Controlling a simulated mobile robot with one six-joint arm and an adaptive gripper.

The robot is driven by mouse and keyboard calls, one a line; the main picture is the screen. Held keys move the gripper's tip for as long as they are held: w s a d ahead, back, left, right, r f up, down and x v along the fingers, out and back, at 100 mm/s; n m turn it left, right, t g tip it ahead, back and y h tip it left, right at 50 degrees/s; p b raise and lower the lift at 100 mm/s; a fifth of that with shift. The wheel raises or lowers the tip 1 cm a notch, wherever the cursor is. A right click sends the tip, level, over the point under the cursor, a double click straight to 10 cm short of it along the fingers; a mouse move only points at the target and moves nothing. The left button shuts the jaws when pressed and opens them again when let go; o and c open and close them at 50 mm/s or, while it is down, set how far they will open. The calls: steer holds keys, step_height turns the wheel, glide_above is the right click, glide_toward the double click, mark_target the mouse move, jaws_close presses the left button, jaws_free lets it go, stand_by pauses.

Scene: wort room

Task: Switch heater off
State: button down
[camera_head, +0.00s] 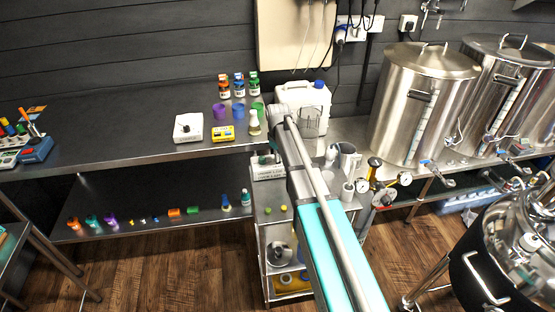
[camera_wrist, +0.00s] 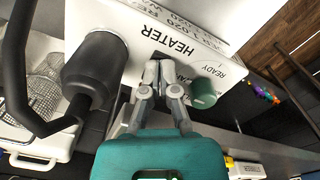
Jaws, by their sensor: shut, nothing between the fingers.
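The heater box (camera_wrist: 215,50) is white, with the words HEATER and READY on its face, and it fills the upper middle of the wrist view. A green round lamp or button (camera_wrist: 208,93) sits beside the READY label. A small dark switch slot (camera_wrist: 157,58) lies below the HEATER label, partly hidden by my fingertips. My gripper (camera_wrist: 161,66) is shut and empty, its tips at or very close to that switch; contact cannot be told. In the head view the white labelled box (camera_head: 268,173) sits at the trolley's back left. My fingertips cannot be made out there.
A black cylinder (camera_wrist: 95,70) with a bent dark bar stands close left of my fingers in the wrist view. A white jug (camera_head: 312,108), steel kettles (camera_head: 415,110) and gauges (camera_head: 404,179) stand around the arm. The bench (camera_head: 90,125) at left has clear room.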

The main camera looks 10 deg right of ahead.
steer(key=shift+r+p, duration=3.3)
steer(key=shift+r, duration=0.15)
steer(key=s+m, duration=0.6)
steer(key=s, duration=1.9)
steer(key=shift+d, duration=0.15)
